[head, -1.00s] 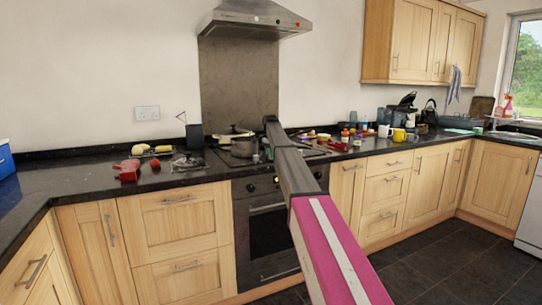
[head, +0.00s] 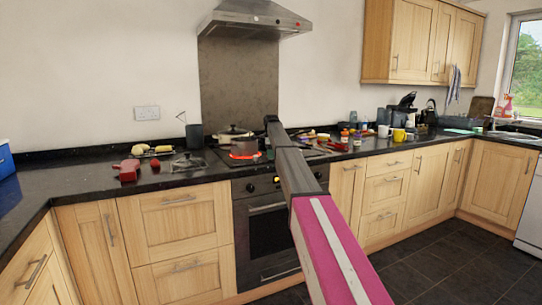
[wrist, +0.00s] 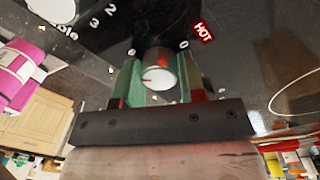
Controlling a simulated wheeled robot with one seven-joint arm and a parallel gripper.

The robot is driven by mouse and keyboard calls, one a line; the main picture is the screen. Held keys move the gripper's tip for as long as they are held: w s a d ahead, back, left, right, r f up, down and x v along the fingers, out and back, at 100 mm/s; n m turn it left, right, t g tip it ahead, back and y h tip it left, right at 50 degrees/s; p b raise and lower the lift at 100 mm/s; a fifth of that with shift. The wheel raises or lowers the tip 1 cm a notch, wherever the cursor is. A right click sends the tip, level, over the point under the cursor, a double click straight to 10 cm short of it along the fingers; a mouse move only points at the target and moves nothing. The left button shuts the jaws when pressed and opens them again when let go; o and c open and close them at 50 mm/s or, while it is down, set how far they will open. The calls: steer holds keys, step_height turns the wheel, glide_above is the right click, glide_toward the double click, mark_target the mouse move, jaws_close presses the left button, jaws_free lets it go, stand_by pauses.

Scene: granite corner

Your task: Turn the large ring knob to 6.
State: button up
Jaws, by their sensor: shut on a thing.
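In the wrist view my gripper (wrist: 159,78) is shut on a round silver knob (wrist: 159,66), with a green-padded finger on each side of it. The knob has a short red mark on its face, toward the lower left. A printed 0 stands at its upper right, and a red HOT sign (wrist: 203,31) is lit beyond it. I cannot read the other marks around this knob. A red glow shows on the hob (head: 228,160) around the base of a pot (head: 243,147).
Another knob (wrist: 52,9) with a printed 2 and 3 beside it lies at the wrist view's upper left. A lidded pan (head: 233,133) stands behind the pot. Red items (head: 128,171) lie on the left worktop; mugs and jars crowd the right worktop.

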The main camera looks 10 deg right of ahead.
steer(key=shift+m, duration=0.3)
steer(key=o, duration=0.9)
steer(key=shift+o, duration=0.2)
steer(key=shift+r, duration=0.15)
step_height(320, 180, up, 11)
steer(key=shift+w+f, duration=0.2)
steer(key=shift+w, duration=0.05)
steer(key=shift+d, duration=0.1)
